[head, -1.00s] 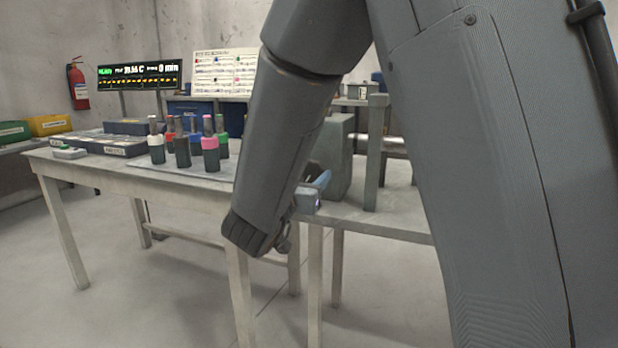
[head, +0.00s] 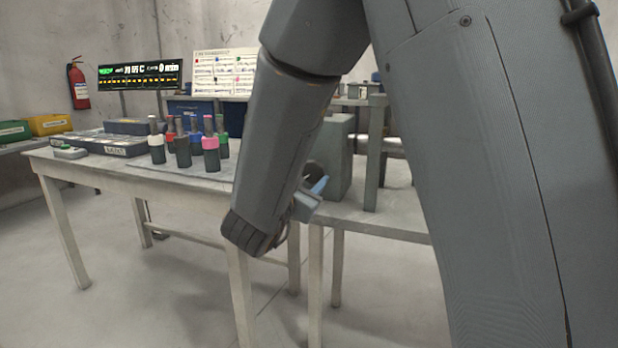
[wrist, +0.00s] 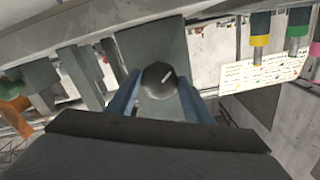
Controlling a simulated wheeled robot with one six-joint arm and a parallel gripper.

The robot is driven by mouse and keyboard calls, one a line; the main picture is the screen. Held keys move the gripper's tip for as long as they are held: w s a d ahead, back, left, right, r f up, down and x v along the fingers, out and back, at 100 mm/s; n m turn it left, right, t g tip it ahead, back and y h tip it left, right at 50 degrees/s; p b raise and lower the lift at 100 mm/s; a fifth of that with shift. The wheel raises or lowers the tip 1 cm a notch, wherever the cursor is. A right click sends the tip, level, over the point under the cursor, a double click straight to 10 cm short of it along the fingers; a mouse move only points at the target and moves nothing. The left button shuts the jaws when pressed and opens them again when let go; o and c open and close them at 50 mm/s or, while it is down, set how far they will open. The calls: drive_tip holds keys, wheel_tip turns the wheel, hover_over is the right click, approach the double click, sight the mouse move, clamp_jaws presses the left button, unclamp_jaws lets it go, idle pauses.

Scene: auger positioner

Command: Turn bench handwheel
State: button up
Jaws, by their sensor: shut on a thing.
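The bench handwheel shows in the head view only as a small dark curved piece (head: 314,168), just right of my forearm; the rest is hidden. In the wrist view a dark rounded knob (wrist: 160,82), which looks like the handwheel's grip, sits between the two blue fingers of my gripper (wrist: 159,90). My gripper is shut on this knob, with a finger on each side. In the head view my gripper (head: 318,188) is mostly hidden behind my forearm, with one blue fingertip showing beside the grey machine block (head: 339,160).
A grey upright post (head: 376,155) stands right of the block on the bench (head: 385,223). Several dark bit holders with coloured collars (head: 182,150) stand on the table (head: 190,188) to the left. A display (head: 140,75) and a chart board (head: 225,72) stand behind. Floor is clear in front.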

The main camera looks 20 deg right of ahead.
drive_tip(key=shift+m, duration=0.6)
drive_tip(key=o, duration=1)
drive_tip(key=shift+o, duration=0.2)
drive_tip(key=p+v, duration=0.1)
drive_tip(key=v, duration=0.6)
drive_tip(key=shift+s+a, duration=0.25)
drive_tip(key=shift+s, duration=0.05)
